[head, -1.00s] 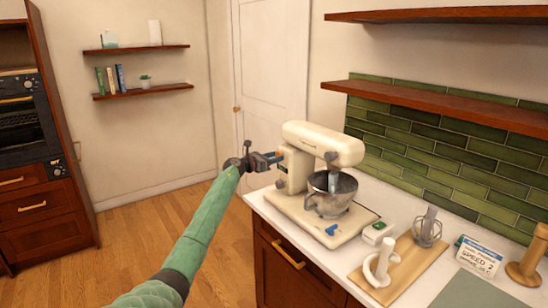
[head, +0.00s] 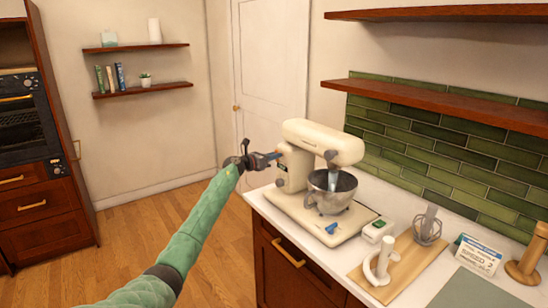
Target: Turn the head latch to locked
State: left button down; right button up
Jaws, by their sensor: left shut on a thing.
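The cream stand mixer (head: 318,143) stands on the white counter with its head level over a metal bowl (head: 332,192). My left gripper (head: 274,157) reaches in from the left and is shut at the rear left side of the mixer, just below the head. The part between its fingers is small and mostly hidden by them; it appears to be the head latch, and I cannot read its position. A blue lever (head: 332,228) sits on the mixer's base in front of the bowl. My right gripper is not in view.
Wooden shelves (head: 440,98) overhang the counter.

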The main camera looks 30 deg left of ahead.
pick_arm(q)
jog(key=shift+w+a+f+n+p, duration=0.15)
jog(key=shift+n+p, duration=1.5)
jog(key=shift+n, duration=2.45)
jog(key=shift+s+a+f+n+p, duration=0.15)
jog(key=shift+n+p, duration=1.5)
jog(key=shift+n, duration=2.45)
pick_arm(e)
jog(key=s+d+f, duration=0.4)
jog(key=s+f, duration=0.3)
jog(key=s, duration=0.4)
pick_arm(q)
jog(key=shift+w+r, duration=0.1)
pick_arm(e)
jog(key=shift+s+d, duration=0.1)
pick_arm(q)
jog(key=c, duration=1.3)
grip_release()
jog(key=shift+c, duration=0.2)
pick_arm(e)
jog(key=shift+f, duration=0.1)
